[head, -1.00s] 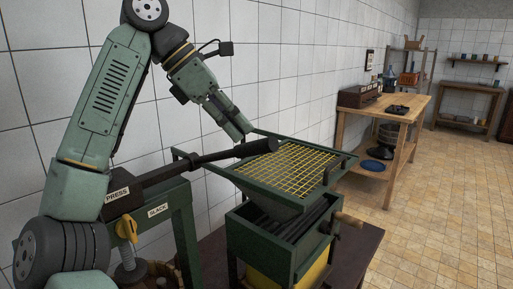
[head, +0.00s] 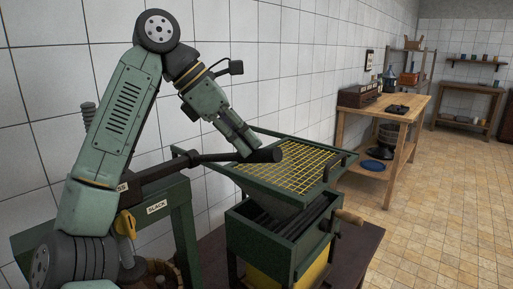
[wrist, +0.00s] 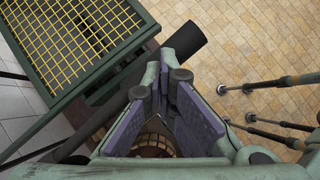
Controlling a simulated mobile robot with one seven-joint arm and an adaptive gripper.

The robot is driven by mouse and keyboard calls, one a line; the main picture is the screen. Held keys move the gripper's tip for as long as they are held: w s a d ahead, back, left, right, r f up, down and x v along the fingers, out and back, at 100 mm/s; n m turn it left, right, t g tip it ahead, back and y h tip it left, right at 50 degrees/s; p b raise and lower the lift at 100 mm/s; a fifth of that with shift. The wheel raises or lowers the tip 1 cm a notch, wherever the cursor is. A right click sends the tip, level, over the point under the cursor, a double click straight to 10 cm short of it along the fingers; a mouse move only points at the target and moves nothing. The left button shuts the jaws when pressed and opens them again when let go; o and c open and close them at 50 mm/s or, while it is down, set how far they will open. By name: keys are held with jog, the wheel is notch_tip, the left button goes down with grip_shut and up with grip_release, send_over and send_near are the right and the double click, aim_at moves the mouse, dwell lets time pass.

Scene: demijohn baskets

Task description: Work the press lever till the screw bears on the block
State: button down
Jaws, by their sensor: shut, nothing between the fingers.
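The dark press lever (head: 215,158) reaches right from the press head to a thick round end grip, which also shows in the wrist view (wrist: 185,42). My gripper (head: 250,150) is shut and empty. Its fingertips are at the lever close to the end grip; whether they touch it I cannot tell. A threaded screw (head: 88,115) stands up behind my arm. The green press frame (head: 182,205) carries a "SLACK" label and a yellow pointer (head: 125,224). The slatted basket (head: 162,270) shows partly below; it also shows between my fingers (wrist: 155,137). The block and the screw's lower end are hidden.
A green crusher hopper (head: 285,205) with a yellow grid and a wooden crank handle (head: 347,216) stands close right of the lever. The tiled wall is behind. A wooden workbench (head: 392,115) stands further back; the floor at right is free.

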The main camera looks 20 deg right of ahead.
notch_tip(320, 180, down, 2)
jog(key=shift+w+f+b, duration=0.1)
jog(key=shift+f+b, duration=0.1)
jog(key=shift+b, duration=0.15)
jog(key=a+p, duration=0.1)
jog(key=a+r+p, duration=0.1)
jog(key=a, duration=0.1)
jog(key=shift+w, duration=0.1)
jog(key=v, duration=1.2)
jog(key=shift+w, duration=0.1)
dwell(0.3)
